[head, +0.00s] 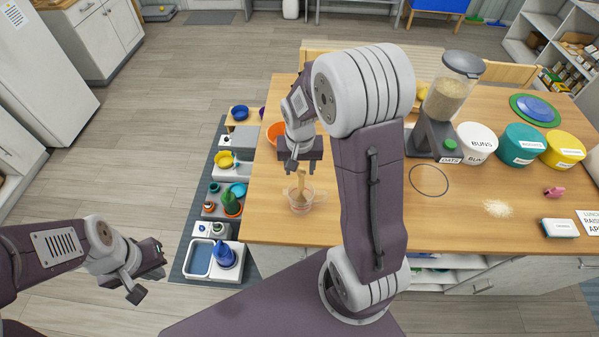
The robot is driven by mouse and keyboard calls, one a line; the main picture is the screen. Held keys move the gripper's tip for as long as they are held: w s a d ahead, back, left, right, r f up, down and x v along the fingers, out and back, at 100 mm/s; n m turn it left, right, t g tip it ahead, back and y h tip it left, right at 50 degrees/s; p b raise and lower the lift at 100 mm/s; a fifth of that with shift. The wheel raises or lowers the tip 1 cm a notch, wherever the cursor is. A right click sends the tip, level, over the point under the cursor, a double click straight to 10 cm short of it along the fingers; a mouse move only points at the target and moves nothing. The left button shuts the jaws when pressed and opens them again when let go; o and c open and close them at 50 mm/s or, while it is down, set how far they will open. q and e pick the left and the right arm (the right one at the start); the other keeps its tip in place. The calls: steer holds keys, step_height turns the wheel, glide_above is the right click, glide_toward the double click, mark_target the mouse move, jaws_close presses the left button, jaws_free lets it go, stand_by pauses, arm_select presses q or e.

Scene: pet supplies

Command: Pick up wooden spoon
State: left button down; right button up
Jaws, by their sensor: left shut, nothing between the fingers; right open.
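A wooden spoon (301,178) stands upright in a clear glass measuring cup (300,201) near the left front of the wooden table. My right gripper (291,171) is open and points down just above the cup, close to the top of the spoon. The picture is too small to tell whether the spoon's handle is between the fingers. My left gripper (137,287) is shut and empty, low at the left, off the table and well away from the spoon.
An orange bowl (275,133) lies behind my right gripper. A grain dispenser (444,110) and white, teal and yellow canisters (523,146) stand at the back right.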

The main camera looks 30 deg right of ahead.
mark_target(301, 172)
steer(key=shift+d+r, duration=0.2)
steer(key=shift+r, duration=0.15)
steer(key=shift+s, duration=0.15)
step_height(301, 172, down, 3)
steer(key=shift+f+p, duration=0.15)
steer(key=shift+p, duration=0.2)
steer(key=shift+w+d+f, duration=0.1)
steer(key=shift+w+f, duration=0.35)
steer(key=f, duration=0.2)
steer(key=f+p, duration=0.1)
steer(key=f, duration=0.1)
steer(key=shift+w+d+f+p, duration=0.1)
steer(key=shift+d+f+p, duration=0.1)
steer(key=shift+f+p, duration=0.1)
steer(key=shift+w+f, duration=0.15)
steer(key=shift+w, duration=0.05)
arm_select(q)
steer(key=r, duration=0.3)
steer(key=shift+s+r, duration=0.15)
steer(key=shift+s, duration=0.2)
arm_select(e)
steer(key=shift+s, duration=0.1)
jaws_close()
